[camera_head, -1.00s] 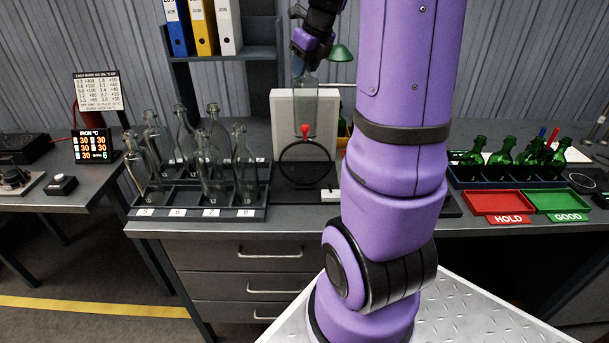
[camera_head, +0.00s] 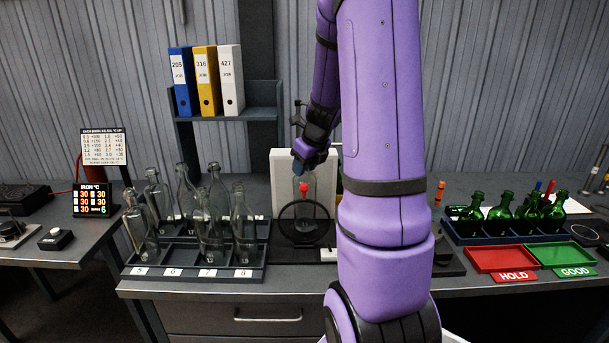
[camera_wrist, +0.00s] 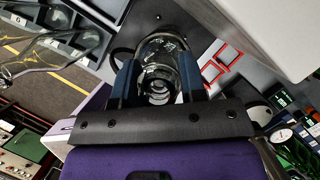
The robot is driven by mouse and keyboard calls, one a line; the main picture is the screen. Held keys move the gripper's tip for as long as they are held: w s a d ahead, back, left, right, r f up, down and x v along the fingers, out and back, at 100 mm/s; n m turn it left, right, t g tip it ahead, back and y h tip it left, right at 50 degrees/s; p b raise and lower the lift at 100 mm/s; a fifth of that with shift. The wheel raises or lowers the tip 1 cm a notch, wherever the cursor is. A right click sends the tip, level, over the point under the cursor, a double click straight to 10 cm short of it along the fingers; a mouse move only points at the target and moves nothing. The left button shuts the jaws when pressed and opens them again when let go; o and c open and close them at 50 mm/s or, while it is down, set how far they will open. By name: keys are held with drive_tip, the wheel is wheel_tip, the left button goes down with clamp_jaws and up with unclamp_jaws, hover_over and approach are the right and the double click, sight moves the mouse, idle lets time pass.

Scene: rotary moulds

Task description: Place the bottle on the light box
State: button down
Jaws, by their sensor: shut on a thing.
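My gripper (camera_head: 306,163) is low in front of the upright white panel of the light box (camera_head: 281,168). It is shut on a clear glass bottle (camera_head: 298,184), which hangs upright below the fingers. In the wrist view the bottle (camera_wrist: 161,60) sits between the two blue fingers of my gripper (camera_wrist: 158,82). The bottle's lower part is behind the black ring and its red knob, so I cannot tell whether its base touches the dark base of the light box.
A black ring (camera_head: 281,228) with a red knob (camera_head: 304,187) stands in front of the panel. A rack (camera_head: 190,273) of several clear bottles is at left. Green bottles (camera_head: 503,212), a red tray (camera_head: 500,259) and a green tray (camera_head: 560,254) are at right.

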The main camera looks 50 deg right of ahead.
drive_tip(key=shift+f, duration=1.3)
drive_tip(key=c, duration=0.7)
unclamp_jaws()
